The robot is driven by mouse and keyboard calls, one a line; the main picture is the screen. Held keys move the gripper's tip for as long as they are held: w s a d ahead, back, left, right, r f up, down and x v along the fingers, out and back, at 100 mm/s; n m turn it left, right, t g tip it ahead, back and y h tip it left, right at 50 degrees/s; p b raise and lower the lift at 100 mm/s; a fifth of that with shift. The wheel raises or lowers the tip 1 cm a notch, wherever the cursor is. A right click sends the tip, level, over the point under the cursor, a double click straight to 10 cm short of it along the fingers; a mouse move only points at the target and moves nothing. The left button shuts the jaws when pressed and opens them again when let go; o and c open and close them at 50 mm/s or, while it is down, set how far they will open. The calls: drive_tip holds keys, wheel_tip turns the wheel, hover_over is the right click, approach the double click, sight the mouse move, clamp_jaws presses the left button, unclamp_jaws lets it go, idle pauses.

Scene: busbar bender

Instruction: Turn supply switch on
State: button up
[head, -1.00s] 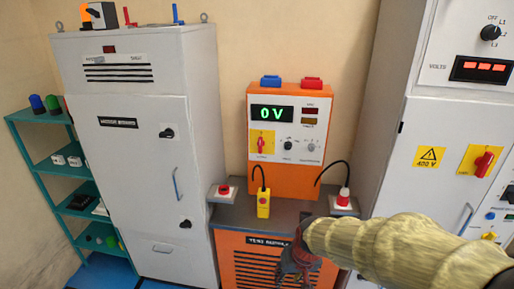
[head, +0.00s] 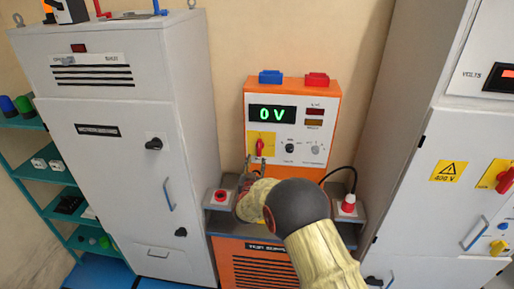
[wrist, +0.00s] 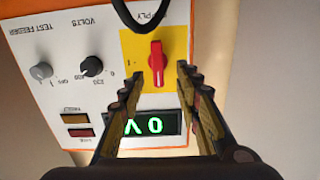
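The supply switch is a red rotary handle on a yellow plate, at the lower left of the orange test supply's white panel. It shows in the head view (head: 260,147) and upside down in the wrist view (wrist: 157,62), where the handle stands about upright, in line with the panel. The green display (head: 272,114) above it reads 0 V. My gripper (head: 249,166) is just below and left of the switch in the head view. In the wrist view its fingers (wrist: 161,82) are apart on either side of the handle's line, with nothing between them, and the handle lies beyond their tips.
A black volts knob (wrist: 91,66) and a grey test feeder knob (wrist: 41,71) sit beside the switch. A black cable (wrist: 165,12) loops near the switch plate. A red button box (head: 220,196) and another (head: 348,204) stand on the bench. Grey cabinets flank it.

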sight(259, 148)
drive_tip(key=shift+w+d+r, duration=0.1)
drive_tip(key=shift+w+r, duration=0.1)
drive_tip(key=shift+w, duration=1.1)
drive_tip(key=shift+w+d+r, duration=0.1)
drive_tip(key=shift+w+r, duration=0.05)
drive_tip(key=shift+w, duration=1.15)
drive_tip(key=shift+w+d+r, duration=0.1)
drive_tip(key=shift+w+r, duration=0.1)
drive_tip(key=shift+w, duration=1.1)
drive_tip(key=shift+c, duration=0.7)
clamp_jaws()
